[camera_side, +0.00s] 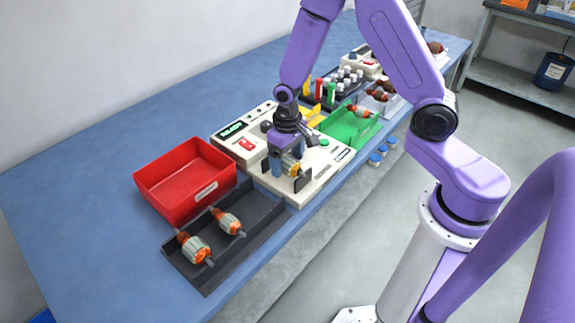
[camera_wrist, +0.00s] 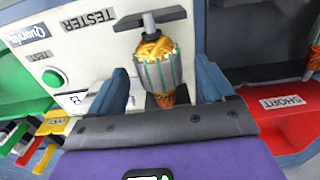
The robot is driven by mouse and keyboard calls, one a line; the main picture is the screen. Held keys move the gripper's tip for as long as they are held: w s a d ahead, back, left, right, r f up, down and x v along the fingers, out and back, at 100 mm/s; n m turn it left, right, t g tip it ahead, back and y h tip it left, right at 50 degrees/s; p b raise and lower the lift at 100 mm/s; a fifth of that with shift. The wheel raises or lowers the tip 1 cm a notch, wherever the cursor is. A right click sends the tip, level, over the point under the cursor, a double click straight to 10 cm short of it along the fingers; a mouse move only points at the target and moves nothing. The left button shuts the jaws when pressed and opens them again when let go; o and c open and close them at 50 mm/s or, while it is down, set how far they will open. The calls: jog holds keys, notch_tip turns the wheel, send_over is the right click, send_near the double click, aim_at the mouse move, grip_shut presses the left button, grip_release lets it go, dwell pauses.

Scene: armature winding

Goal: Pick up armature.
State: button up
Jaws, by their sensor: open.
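An armature (camera_wrist: 158,62) with orange windings and a grey ribbed core sits in the holder on the white tester (camera_wrist: 60,45). In the side view the armature (camera_side: 291,165) and the tester (camera_side: 232,143) are partly behind my arm. My gripper (camera_wrist: 163,75) is open, with one blue finger on each side of the armature. The side view shows my gripper (camera_side: 287,163) low over the front of the tester. I cannot tell whether the fingers touch the armature. Its lower end is partly hidden by the gripper body.
A black tray (camera_side: 186,283) with two more armatures (camera_side: 196,249) lies left of the tester, beside a red bin (camera_side: 170,190). A green tray (camera_side: 350,127) and a yellow bin (camera_side: 312,114) are on the other side. The blue table (camera_side: 80,200) is clear at far left.

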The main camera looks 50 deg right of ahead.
jog(key=shift+f, duration=0.55)
jog(key=shift+c, duration=0.3)
grip_shut()
jog(key=shift+r, duration=0.1)
